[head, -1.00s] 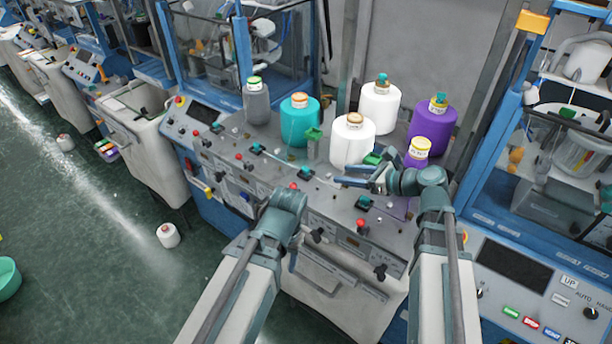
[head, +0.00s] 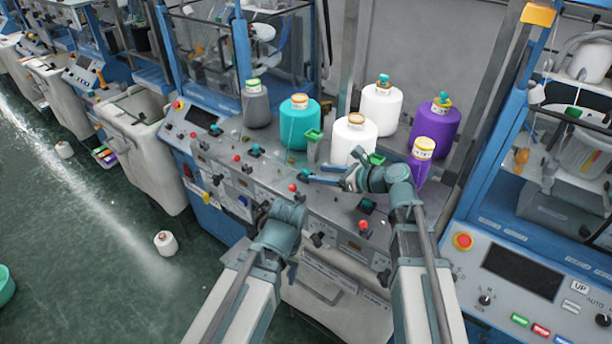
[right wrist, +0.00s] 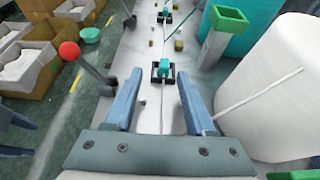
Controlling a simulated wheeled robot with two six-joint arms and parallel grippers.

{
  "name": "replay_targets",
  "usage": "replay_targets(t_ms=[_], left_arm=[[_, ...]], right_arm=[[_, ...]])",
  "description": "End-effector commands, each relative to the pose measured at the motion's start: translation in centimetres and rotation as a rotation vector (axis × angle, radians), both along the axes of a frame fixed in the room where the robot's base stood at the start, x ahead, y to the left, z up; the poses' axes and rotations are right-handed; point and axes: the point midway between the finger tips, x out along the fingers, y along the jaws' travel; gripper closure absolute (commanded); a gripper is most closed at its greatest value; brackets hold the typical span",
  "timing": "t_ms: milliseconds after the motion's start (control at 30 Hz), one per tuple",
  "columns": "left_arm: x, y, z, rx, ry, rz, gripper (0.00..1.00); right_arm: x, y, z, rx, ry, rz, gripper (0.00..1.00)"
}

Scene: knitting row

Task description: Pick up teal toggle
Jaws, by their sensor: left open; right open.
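A teal toggle (head: 304,174) with a dark base stands on the grey machine panel, just off the tips of my right gripper (head: 311,179). In the right wrist view the same teal toggle (right wrist: 162,70) shows between and slightly beyond the spread blue fingertips of my right gripper (right wrist: 160,82). The gripper is open, with nothing held. More teal toggles stand along the panel, one farther left (head: 255,150) and one nearer the front right (head: 367,206). My left gripper (head: 270,210) is low at the panel's front edge; its fingers are mostly hidden by its wrist.
A white yarn cone (head: 353,140) and a green-topped post (head: 313,143) stand close behind the right gripper. Teal (head: 298,125) and purple (head: 437,122) cones stand farther back. Red-knobbed levers (right wrist: 70,52) rise along the panel's front side.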

Motion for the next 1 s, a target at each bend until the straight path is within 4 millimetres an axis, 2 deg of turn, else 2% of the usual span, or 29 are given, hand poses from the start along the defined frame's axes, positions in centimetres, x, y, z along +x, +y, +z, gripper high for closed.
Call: replay_targets(t_ms=[167,433,700,767,1000], left_arm=[[0.0,0.0,-0.5,0.000,0.000,-0.001,0.50],[0.0,0.0,-2.1,0.001,0.000,-0.004,0.50],[0.0,0.0,-2.1,0.001,0.000,-0.005,0.50],[0.0,0.0,-2.1,0.001,0.000,-0.005,0.50],[0.0,0.0,-2.1,0.001,0.000,-0.005,0.50]], right_arm=[[0.7,0.5,-0.5,0.000,0.000,0.001,0.45],[3.2,2.9,-2.1,0.000,0.000,0.001,0.45],[3.4,3.4,-2.1,0.000,0.000,0.000,0.45],[3.4,3.4,-2.1,0.000,0.000,0.000,0.52],[3.4,3.4,-2.1,0.000,0.000,0.000,0.95]])
